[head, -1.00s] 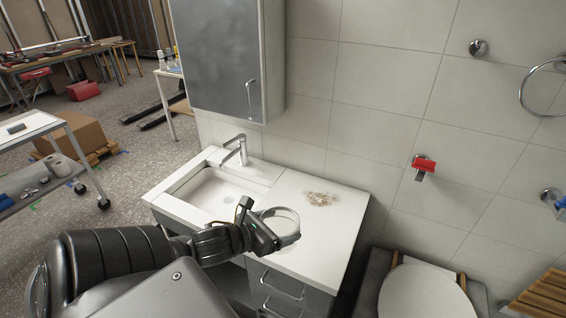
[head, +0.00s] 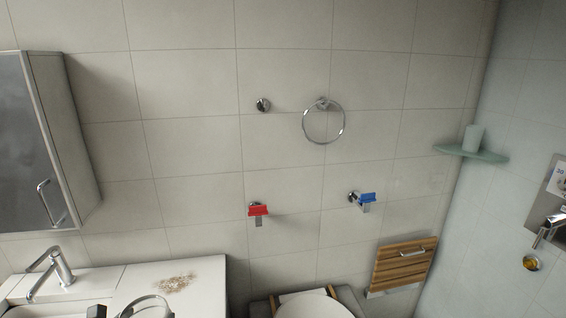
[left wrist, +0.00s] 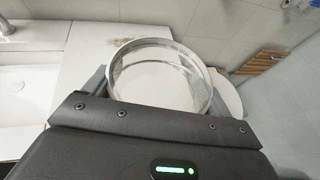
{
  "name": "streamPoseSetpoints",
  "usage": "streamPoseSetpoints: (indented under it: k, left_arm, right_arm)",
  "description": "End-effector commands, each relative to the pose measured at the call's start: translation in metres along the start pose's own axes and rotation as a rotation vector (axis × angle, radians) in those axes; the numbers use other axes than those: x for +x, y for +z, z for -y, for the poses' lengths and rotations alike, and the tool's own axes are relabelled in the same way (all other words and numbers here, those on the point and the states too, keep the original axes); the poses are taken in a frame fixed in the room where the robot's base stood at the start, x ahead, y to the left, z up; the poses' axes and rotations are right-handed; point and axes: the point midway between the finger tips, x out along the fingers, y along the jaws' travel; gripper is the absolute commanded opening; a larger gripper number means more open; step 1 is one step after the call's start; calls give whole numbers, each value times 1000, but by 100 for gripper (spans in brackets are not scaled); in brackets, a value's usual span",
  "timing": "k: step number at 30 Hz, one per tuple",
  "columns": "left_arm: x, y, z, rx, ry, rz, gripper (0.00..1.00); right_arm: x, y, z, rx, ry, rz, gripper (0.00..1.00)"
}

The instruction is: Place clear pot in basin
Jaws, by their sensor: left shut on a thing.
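The clear pot (left wrist: 160,75) is a round see-through vessel with a pale rim. My left gripper (left wrist: 158,82) is shut on it, with one finger on either side in the left wrist view. In the head view only the top of the pot (head: 148,304) shows at the bottom edge, in front of the counter. The white basin (left wrist: 28,98) lies left of the pot in the left wrist view. In the head view the basin's corner (head: 18,296) is at the lower left, mostly cut off. The pot is over the counter side, apart from the basin. My right gripper is not in view.
A chrome faucet (head: 52,270) stands behind the basin. A brown stain (head: 175,283) marks the white countertop (head: 212,275). A wall cabinet (head: 45,140) hangs above at left. The toilet (head: 300,305) is right of the counter, and a wooden fold-down seat (head: 403,265) is farther right.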

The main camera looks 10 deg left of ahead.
Motion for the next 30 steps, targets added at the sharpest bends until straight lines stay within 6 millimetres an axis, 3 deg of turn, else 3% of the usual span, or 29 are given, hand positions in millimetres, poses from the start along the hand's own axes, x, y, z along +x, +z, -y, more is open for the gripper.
streamPoseSetpoints:
  k: [3,12,22,30]
  left_arm:
    - [21,21,15,-19,26,12,54]
    - [47,62,55,-24,33,7,54]
    - [56,111,102,-2,1,10,54]
    - [52,148,142,15,-47,6,54]
  right_arm:
    - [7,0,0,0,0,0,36]
    - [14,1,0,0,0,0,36]
    - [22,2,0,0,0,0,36]
    - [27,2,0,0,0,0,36]
